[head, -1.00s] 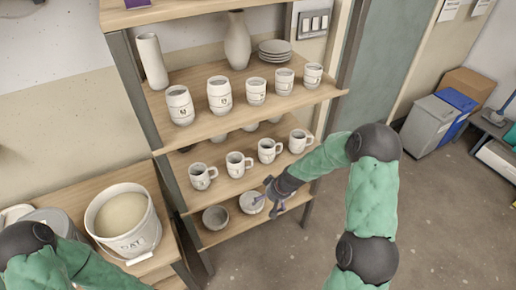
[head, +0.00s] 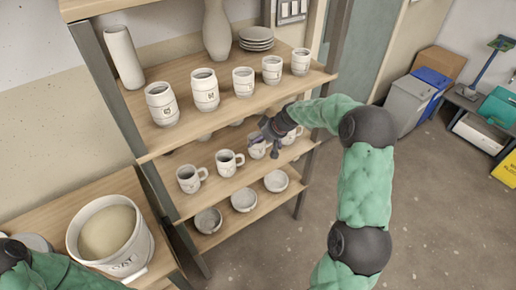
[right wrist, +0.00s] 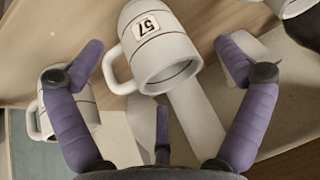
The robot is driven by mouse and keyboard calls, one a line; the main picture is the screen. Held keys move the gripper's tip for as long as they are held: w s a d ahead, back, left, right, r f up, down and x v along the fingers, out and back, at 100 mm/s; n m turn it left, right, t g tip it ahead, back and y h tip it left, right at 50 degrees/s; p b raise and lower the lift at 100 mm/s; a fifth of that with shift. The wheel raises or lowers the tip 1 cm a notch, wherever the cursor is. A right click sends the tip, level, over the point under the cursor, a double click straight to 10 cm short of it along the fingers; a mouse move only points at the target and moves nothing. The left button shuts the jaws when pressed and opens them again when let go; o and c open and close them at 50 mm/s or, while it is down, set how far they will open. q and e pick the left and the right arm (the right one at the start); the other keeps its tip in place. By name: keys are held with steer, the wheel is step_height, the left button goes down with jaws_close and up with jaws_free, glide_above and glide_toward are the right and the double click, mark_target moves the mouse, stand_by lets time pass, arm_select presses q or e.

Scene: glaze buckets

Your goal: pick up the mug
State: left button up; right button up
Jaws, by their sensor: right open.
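Several white mugs with handles stand in a row on the middle shelf (head: 207,204). My right gripper (head: 266,147) is at the third mug from the left (head: 257,152) and partly hides it. In the right wrist view, a white mug (right wrist: 160,45) with a "57" label and dark bands lies between my open, spread fingers. Its handle points to the left, and I see no finger closed on it. Another mug (right wrist: 82,118) is at the left, behind one finger. My left gripper is out of view; only part of my left arm shows.
The upper shelf (head: 150,143) holds white cups (head: 205,90), a vase (head: 216,30) and stacked plates (head: 256,38), close above the mugs. Bowls (head: 243,200) stand on the shelf below. A large bucket (head: 110,235) is at the lower left.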

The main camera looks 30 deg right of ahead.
steer(key=b+x, duration=0.1)
steer(key=x, duration=0.1)
steer(key=b+x, duration=0.1)
steer(key=x, duration=0.1)
steer(key=shift+s+d+f, duration=0.1)
steer(key=shift+d, duration=0.1)
steer(key=shift+w+a+f, duration=0.1)
steer(key=shift+w+f, duration=0.25)
steer(key=shift+f, duration=0.05)
steer(key=c, duration=1.3)
